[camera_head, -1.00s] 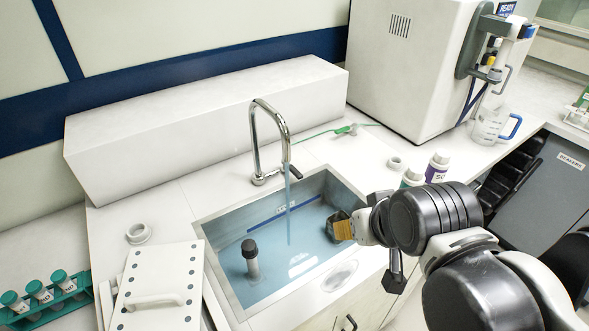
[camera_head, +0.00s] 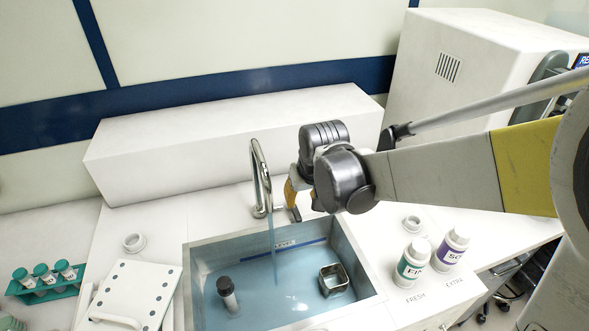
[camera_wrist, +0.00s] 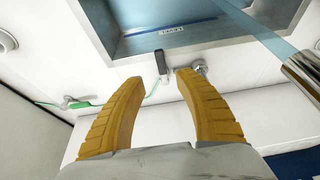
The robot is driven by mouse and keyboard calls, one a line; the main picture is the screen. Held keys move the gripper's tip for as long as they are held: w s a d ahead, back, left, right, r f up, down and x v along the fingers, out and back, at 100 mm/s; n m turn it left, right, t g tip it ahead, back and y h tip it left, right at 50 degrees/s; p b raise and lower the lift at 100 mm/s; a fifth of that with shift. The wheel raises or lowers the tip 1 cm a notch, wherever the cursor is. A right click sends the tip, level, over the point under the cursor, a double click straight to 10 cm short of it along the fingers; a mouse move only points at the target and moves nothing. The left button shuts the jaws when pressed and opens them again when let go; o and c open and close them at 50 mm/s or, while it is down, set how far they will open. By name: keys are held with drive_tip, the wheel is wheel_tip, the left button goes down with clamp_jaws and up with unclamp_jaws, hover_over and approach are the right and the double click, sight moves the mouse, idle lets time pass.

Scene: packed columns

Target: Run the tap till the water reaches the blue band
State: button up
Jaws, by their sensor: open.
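The sink (camera_head: 372,284) holds blue water (camera_head: 262,300), and a stream (camera_head: 275,241) runs from the curved metal tap (camera_head: 262,165). A blue band (camera_head: 300,246) crosses the sink's back wall; the water surface looks just below it. It also shows in the wrist view (camera_wrist: 195,24), with a label. My gripper (camera_head: 289,196) is beside the tap on its right, above the counter. In the wrist view my gripper (camera_wrist: 170,76) is open and empty, its fingertips near the tap's short lever (camera_wrist: 163,58). I cannot tell whether they touch it.
A dark-capped cylinder (camera_head: 228,296) and a square metal container (camera_head: 334,280) stand in the water. Two labelled bottles, green (camera_head: 412,262) and purple (camera_head: 450,250), stand right of the sink. A white lid (camera_head: 140,290) and a tube rack (camera_head: 47,283) are left. A long white box (camera_head: 225,145) stands behind the tap.

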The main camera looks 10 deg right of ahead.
sight(297, 214)
drive_tip(key=b+x, duration=0.3)
drive_tip(key=x, duration=0.7)
drive_tip(key=shift+w+f+b, duration=0.1)
drive_tip(key=shift+f+b, duration=0.2)
clamp_jaws()
